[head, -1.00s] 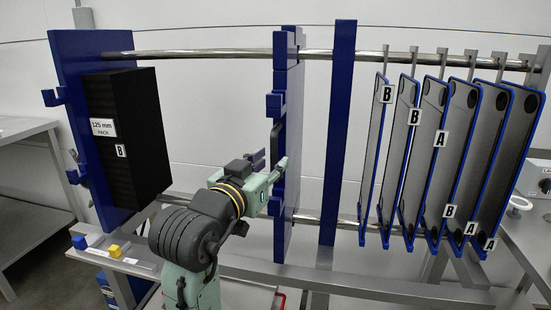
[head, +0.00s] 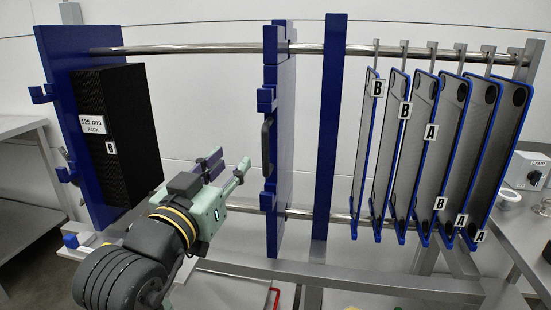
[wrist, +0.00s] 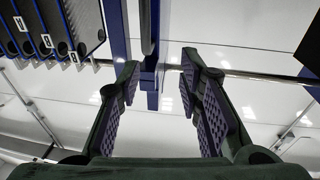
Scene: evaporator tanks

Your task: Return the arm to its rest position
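My gripper (head: 229,166) is in the lower middle left of the head view, in front of the gap between the black pack and the blue middle plate. In the wrist view my gripper (wrist: 158,85) has its two padded fingers wide apart with nothing between them. The blue middle plate (head: 286,150), with a black handle (head: 267,148), stands to the right of the fingers, apart from them. My arm reaches in from the bottom left of the head view and hides part of the lower frame.
A black pack (head: 125,140) labelled 125 mm sits against the blue end plate (head: 60,120) at left. Several blue-edged plates (head: 425,150) marked A or B hang from the rail (head: 220,49) at right. A grey side table (head: 20,190) stands far left.

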